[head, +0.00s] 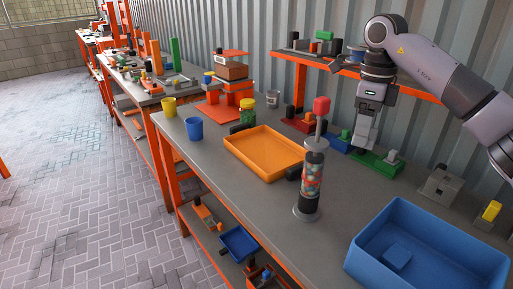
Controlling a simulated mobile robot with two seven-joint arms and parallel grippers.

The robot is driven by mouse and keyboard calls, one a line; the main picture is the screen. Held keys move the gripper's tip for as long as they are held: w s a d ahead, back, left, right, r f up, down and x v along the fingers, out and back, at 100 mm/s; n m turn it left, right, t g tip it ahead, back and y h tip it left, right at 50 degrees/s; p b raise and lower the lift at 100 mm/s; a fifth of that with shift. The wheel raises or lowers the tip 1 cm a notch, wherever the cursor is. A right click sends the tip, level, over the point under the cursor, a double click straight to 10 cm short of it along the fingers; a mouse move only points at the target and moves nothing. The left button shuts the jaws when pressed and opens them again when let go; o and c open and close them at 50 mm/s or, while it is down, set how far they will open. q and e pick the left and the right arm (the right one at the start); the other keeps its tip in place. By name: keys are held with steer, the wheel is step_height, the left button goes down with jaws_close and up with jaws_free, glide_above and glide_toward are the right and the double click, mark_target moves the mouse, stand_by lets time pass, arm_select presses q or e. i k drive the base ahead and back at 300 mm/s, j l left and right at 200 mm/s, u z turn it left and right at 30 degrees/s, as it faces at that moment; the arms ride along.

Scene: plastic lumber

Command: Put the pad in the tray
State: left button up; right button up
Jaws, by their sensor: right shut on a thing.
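An orange tray (265,152) lies on the grey bench in the middle of the picture. My right gripper (363,147) points down near the wall side of the bench, right of the tray. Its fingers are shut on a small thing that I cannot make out. A flat green piece with grey parts on top (378,165) is right at its fingertips; I cannot tell whether they touch. I cannot clearly tell which thing is the pad. A small blue block (397,256) lies in the blue bin (458,256) at front right. My left gripper is not in view.
A yellow-lidded jar (247,108) is behind the tray. An orange shelf (340,66) overhangs the back.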

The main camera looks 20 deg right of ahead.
mark_target(277, 161)
steer(key=i+j, duration=0.2)
steer(key=i, duration=0.25)
steer(key=i+j, duration=0.2)
steer(key=i, duration=0.25)
